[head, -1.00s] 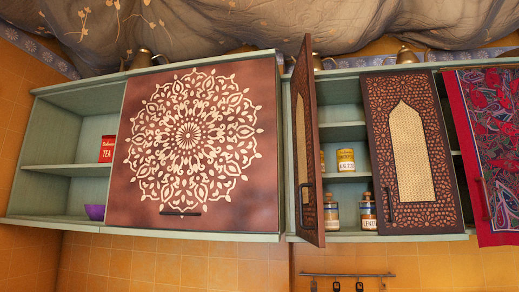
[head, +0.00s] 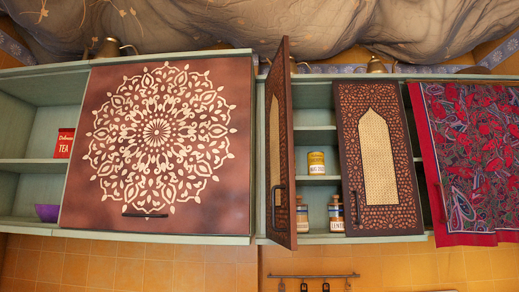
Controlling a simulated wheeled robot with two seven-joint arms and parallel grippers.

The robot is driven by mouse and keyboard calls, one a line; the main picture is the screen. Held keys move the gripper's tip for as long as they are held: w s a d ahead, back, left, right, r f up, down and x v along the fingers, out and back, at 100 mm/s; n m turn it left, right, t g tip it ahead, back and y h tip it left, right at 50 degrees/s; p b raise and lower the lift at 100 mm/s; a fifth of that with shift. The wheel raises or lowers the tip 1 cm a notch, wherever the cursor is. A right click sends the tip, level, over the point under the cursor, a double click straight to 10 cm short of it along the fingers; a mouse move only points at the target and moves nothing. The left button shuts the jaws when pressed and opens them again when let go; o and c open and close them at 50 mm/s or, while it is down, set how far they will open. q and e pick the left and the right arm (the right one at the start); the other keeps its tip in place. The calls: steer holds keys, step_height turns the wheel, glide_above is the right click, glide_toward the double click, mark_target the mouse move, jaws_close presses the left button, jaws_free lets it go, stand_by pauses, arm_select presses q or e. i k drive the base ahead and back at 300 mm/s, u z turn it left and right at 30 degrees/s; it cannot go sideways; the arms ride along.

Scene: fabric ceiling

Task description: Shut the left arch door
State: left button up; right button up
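The left arch door (head: 280,147) is a dark carved wooden door on the green wall cabinet. It stands swung outward, seen nearly edge-on, with a dark bar handle (head: 274,207) low on its face. The matching right arch door (head: 379,160), with a pale woven arch panel and a handle at its lower left, lies across the cabinet front. Between the two doors the shelves show, with a yellow tin (head: 316,163) and jars (head: 336,212). Neither of my grippers shows in the head view.
A wide brown door with a white mandala (head: 158,148) is to the left, beside open shelves with a red tea tin (head: 64,143) and purple bowl (head: 47,213). A red patterned cloth (head: 470,163) hangs at right. A hook rail (head: 312,276) is below. Draped fabric covers the ceiling.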

mark_target(281, 204)
steer(key=i, duration=1)
